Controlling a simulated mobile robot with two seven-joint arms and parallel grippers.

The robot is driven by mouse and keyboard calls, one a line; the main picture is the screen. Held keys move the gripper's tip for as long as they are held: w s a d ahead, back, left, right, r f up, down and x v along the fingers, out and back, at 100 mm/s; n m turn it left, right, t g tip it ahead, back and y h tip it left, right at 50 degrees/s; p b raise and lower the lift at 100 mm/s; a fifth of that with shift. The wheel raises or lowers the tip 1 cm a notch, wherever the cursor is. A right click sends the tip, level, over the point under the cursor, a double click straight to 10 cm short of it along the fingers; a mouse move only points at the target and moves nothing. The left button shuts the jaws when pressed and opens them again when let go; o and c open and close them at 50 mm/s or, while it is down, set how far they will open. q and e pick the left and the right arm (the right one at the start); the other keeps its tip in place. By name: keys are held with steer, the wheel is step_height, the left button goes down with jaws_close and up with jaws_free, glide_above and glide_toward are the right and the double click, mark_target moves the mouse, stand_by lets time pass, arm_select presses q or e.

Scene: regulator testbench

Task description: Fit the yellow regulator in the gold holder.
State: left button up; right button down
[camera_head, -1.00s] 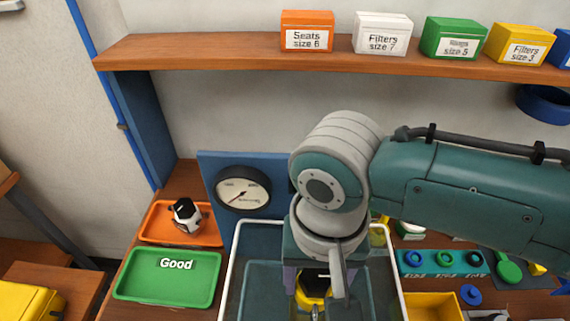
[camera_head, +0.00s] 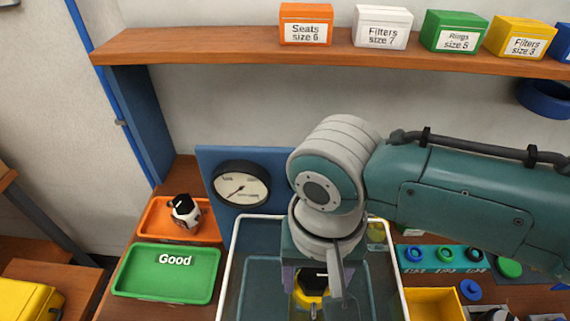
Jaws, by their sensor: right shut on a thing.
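The yellow regulator (camera_head: 312,283), with a black top, is low in the middle of the view, inside the clear-walled enclosure with a white rim (camera_head: 232,262). My right gripper (camera_head: 312,290) points down and is shut on the yellow regulator; its fingers partly cover it. The gold holder cannot be made out; my right gripper and arm hide the area around the regulator. I cannot tell whether the regulator touches a holder. My left gripper is not in view.
A pressure gauge (camera_head: 241,184) on a blue panel stands behind the enclosure. A green tray marked Good (camera_head: 165,285) and an orange tray (camera_head: 150,228) holding a white-and-black regulator (camera_head: 185,212) lie left. A yellow bin (camera_head: 435,303) and teal ring rack (camera_head: 428,265) are right.

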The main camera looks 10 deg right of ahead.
stand_by(0.5)
steer(key=shift+f, duration=0.5)
stand_by(0.3)
steer(key=shift+f+b, duration=0.45)
steer(key=shift+b, duration=0.05)
stand_by(0.4)
steer(key=shift+f, duration=0.55)
stand_by(0.3)
steer(key=shift+f+b, duration=0.5)
steer(key=shift+b, duration=0.05)
stand_by(0.4)
steer(key=shift+f+b, duration=0.35)
steer(key=shift+f, duration=0.15)
stand_by(0.3)
steer(key=shift+f+b, duration=0.35)
steer(key=shift+f, duration=0.15)
stand_by(0.5)
